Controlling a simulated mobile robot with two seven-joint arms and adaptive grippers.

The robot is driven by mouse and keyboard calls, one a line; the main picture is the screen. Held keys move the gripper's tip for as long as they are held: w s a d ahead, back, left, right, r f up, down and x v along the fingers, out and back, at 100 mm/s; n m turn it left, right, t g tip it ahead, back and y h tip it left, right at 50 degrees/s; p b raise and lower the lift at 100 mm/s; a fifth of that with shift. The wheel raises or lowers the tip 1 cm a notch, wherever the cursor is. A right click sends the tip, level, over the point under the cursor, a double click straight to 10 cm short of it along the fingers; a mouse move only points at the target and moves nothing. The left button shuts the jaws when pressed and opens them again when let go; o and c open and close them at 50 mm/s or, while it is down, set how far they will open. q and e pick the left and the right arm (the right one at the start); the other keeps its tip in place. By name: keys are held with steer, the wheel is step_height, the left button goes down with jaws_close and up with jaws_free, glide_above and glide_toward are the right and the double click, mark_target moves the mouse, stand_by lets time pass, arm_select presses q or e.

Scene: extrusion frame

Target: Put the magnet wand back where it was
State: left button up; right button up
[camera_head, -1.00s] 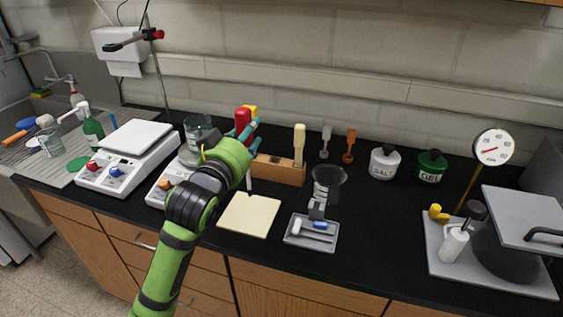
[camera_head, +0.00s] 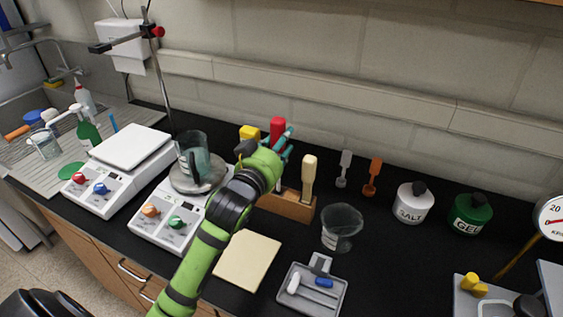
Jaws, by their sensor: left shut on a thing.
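My left gripper (camera_head: 283,146) is shut on the red handle of what looks like the magnet wand (camera_head: 277,127). The handle stands roughly upright above the gripper; its lower part is hidden behind my green arm and fingers. A wooden block (camera_head: 299,205) stands just behind and below the gripper. A cream-handled tool (camera_head: 309,172) stands upright at the block's right end, and a yellow handle (camera_head: 249,132) shows to the left of the red one. I cannot tell whether the wand's tip is in the block or above it. My right gripper is not in view.
Two white hotplates (camera_head: 125,158) stand left, one carrying a beaker (camera_head: 193,158). A cream pad (camera_head: 247,262), a grey tray (camera_head: 337,292) and an empty beaker (camera_head: 342,227) lie in front. Salt (camera_head: 413,205) and gel (camera_head: 472,215) jars stand right.

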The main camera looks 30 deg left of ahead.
arm_select(q)
steer(key=f, duration=0.3)
steer(key=shift+w+f, duration=0.25)
steer(key=shift+s+f, duration=0.1)
steer(key=shift+f, duration=0.4)
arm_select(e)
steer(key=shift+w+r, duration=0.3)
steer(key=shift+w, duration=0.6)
arm_select(q)
steer(key=shift+f, duration=0.25)
steer(key=o, duration=1.1)
steer(key=shift+r, duration=0.1)
steer(key=shift+o, duration=0.2)
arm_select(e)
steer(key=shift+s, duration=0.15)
arm_select(q)
steer(key=shift+r, duration=0.1)
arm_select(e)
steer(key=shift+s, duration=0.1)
